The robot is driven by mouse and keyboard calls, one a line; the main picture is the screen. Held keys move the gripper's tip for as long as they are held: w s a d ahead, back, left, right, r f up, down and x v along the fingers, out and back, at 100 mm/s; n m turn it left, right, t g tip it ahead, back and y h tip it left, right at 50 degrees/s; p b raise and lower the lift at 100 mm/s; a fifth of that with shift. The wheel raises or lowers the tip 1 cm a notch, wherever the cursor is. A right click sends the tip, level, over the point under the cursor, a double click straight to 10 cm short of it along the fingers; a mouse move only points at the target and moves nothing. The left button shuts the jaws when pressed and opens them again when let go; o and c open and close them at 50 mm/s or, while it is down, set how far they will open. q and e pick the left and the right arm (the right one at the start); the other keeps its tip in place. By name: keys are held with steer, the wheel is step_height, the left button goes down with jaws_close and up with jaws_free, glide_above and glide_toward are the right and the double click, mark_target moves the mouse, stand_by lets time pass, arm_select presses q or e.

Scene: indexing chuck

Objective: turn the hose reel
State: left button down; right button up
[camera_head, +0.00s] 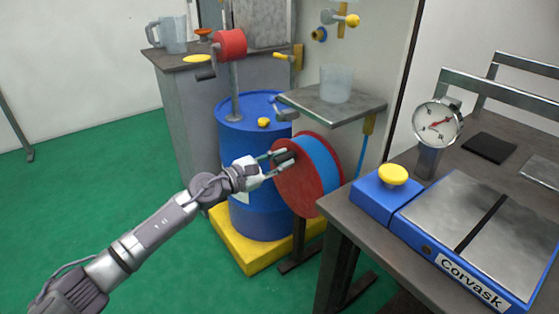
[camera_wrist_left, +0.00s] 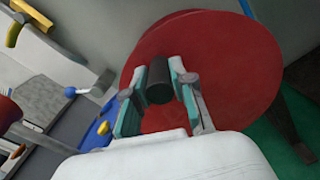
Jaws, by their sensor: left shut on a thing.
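The hose reel (camera_head: 297,186) has red side discs with blue hose wound between them. It stands in front of a blue barrel in the head view. Its red disc (camera_wrist_left: 235,55) fills much of the left wrist view. A dark cylindrical handle (camera_wrist_left: 159,82) sticks out from the disc. My left gripper (camera_head: 281,160) reaches the reel's face from the left. In the left wrist view, its two fingers (camera_wrist_left: 160,92) are shut on the handle, one on each side. My right gripper is not in view.
The blue barrel (camera_head: 240,207) stands on a yellow base (camera_head: 248,262) behind my left gripper. A small shelf with a clear beaker (camera_head: 336,83) is above the reel. A workbench with a dial gauge (camera_head: 438,123) and a blue scale (camera_head: 470,240) is at right. Green floor is free at left.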

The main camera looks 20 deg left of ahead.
arm_select(q)
steer(key=c, duration=1)
jaws_free()
steer(key=shift+o, duration=0.2)
steer(key=shift+s, duration=0.1)
steer(key=v, duration=1.2)
